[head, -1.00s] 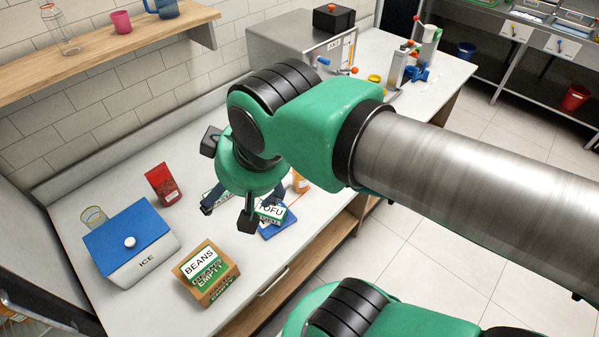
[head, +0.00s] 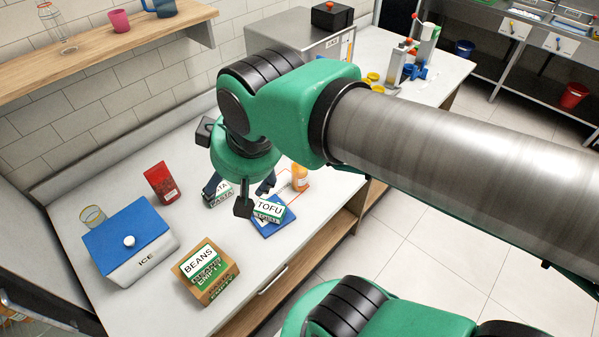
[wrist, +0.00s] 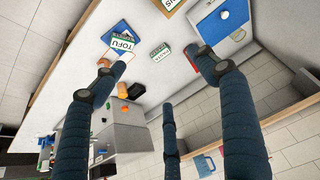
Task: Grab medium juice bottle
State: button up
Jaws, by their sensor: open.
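An orange bottle with a pale label (head: 299,178) stands on the counter, by the right side of the tofu pack. It looks like the juice bottle, but its size class cannot be told. In the wrist view, a small orange shape (wrist: 104,62) beside the tofu pack seems to be the same bottle, partly behind a finger. My gripper (head: 240,190) is open and empty above the counter, left of the bottle in the head view. Its dark fingers (wrist: 155,64) are spread wide in the wrist view.
A tofu pack (head: 269,209) on a blue tray and a pasta pack (head: 218,195) lie below my gripper. A beans box (head: 206,273), an ice box (head: 128,248) and a red bag (head: 162,184) stand further left. A steel machine (head: 290,38) is at the back.

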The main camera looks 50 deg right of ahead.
jog(key=w+d+f+n+g, duration=0.1)
jog(key=w+d+f+g, duration=0.15)
jog(key=w+d, duration=0.5)
jog(key=n+g+p, duration=0.1)
jog(key=n+g, duration=0.2)
send_over(299, 170)
jog(key=w+d, duration=0.2)
jog(key=f, duration=2.3)
jog(key=shift+a+f, duration=0.15)
jog(key=shift+a, duration=0.05)
jog(key=shift+s+d+f, duration=0.1)
jog(key=shift+d+f, duration=0.15)
jog(key=shift+f, duration=0.05)
notch_tip(299, 170, down, 9)
jog(key=b, duration=0.1)
jog(key=shift+r, duration=0.2)
